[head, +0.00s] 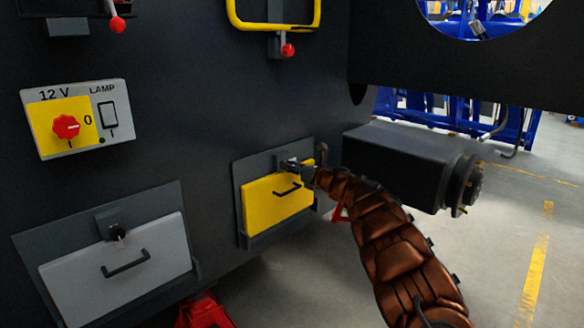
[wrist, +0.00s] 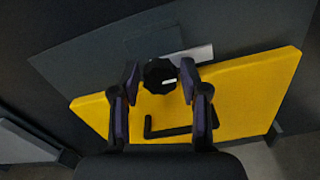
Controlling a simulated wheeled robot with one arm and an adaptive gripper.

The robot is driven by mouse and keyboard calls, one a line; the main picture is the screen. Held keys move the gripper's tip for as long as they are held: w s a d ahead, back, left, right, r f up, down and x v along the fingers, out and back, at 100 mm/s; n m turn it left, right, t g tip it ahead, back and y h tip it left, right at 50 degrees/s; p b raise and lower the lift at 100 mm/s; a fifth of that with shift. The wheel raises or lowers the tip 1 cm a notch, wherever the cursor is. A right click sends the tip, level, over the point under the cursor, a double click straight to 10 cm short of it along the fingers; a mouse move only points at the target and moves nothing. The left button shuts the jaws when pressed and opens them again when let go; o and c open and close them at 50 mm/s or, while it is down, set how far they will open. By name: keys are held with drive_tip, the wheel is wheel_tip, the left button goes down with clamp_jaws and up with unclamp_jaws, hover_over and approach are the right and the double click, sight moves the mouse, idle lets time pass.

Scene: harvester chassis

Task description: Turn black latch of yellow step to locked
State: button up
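The yellow step (head: 262,208) is a folded-up panel with a black handle (head: 288,189), set in a grey frame on the dark chassis wall. In the wrist view the yellow step (wrist: 245,88) lies tilted across the picture, with its handle (wrist: 168,132) below the latch. The black latch (wrist: 155,72) is a round knob with a short white mark, at the step's top edge. My gripper (wrist: 159,75) is open, one finger on each side of the knob. A narrow gap shows at the left finger; contact at the right is unclear. In the head view my gripper (head: 309,166) largely hides the latch.
A grey step (head: 115,270) with its own black latch (head: 117,233) is at lower left. Above it is a 12 V panel with a red switch (head: 66,127). A dark box-shaped part (head: 400,165) juts out right of the yellow step. Open floor lies further right.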

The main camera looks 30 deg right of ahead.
drive_tip(key=c, duration=0.7)
drive_tip(key=m+p, duration=0.2)
drive_tip(key=m, duration=0.2)
drive_tip(key=shift+r+m, duration=0.15)
drive_tip(key=shift+m, duration=0.15)
drive_tip(key=m+p, duration=0.3)
drive_tip(key=m, duration=0.1)
drive_tip(key=shift+m, duration=0.3)
drive_tip(key=m+p, duration=0.4)
drive_tip(key=shift+m, duration=0.3)
drive_tip(key=shift+d+f+m+p, duration=0.1)
drive_tip(key=shift+f+m+p, duration=0.1)
drive_tip(key=shift+m+p, duration=1.8)
